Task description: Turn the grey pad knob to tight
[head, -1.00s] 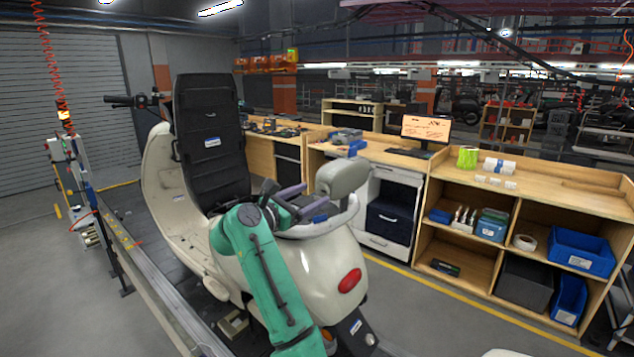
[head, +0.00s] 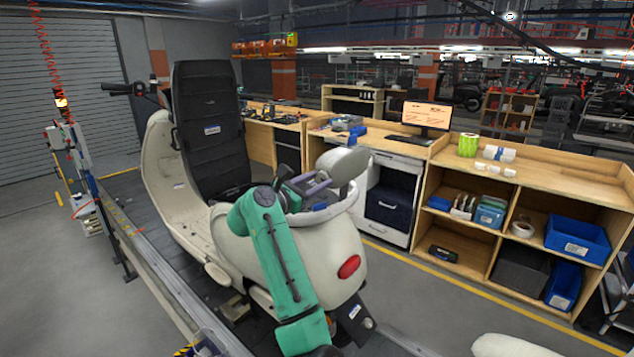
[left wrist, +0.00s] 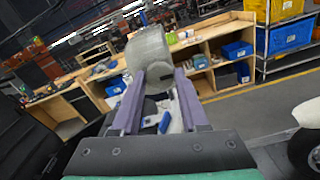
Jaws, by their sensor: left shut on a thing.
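The grey pad (head: 350,166) stands at the rear of the cream scooter (head: 305,245), above its tail rail; it also shows in the left wrist view (left wrist: 150,50). My left gripper (head: 328,180) reaches it from the front over the tail. Its purple fingers are close together just below the pad, and in the left wrist view the gripper (left wrist: 158,75) is shut on the small grey knob at the pad's base. The fingertips mostly hide the knob, so its setting cannot be read. My right gripper is not in view.
The scooter's black seat back (head: 207,125) rises left of my arm. A wooden shelf bench (head: 530,180) with blue bins (head: 578,240) stands to the right. The floor between scooter and shelves is clear.

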